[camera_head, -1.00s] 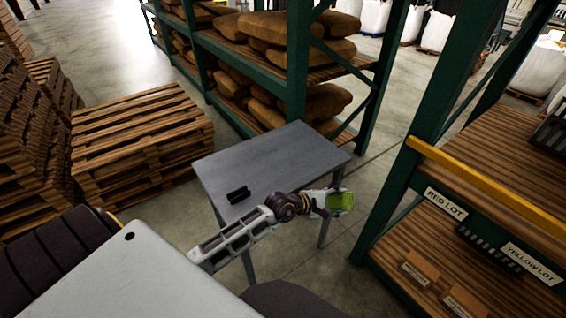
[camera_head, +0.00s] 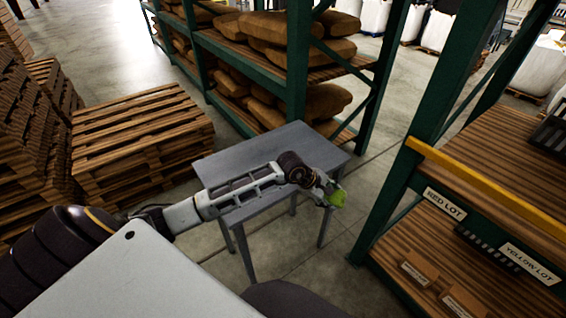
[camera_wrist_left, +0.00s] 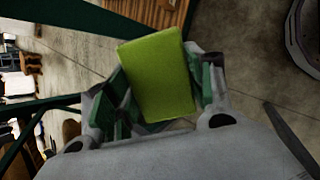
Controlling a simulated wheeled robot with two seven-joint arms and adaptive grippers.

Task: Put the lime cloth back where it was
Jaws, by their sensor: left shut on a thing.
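The lime cloth (camera_head: 337,198) is a small folded green pad held in my left gripper (camera_head: 328,194), near the right edge of the grey table (camera_head: 290,139). In the left wrist view the cloth (camera_wrist_left: 158,78) fills the space between the green-padded fingers of my left gripper (camera_wrist_left: 160,95), which are shut on it. The cloth appears held above the floor or table edge; its exact height is hard to tell. My right gripper is not in view.
A green rack with wooden shelves (camera_head: 480,205) stands to the right, with RED LOT and YELLOW LOT labels. A sack rack (camera_head: 245,60) stands behind the table. Stacked pallets (camera_head: 140,140) are at the left. The table's far part is clear.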

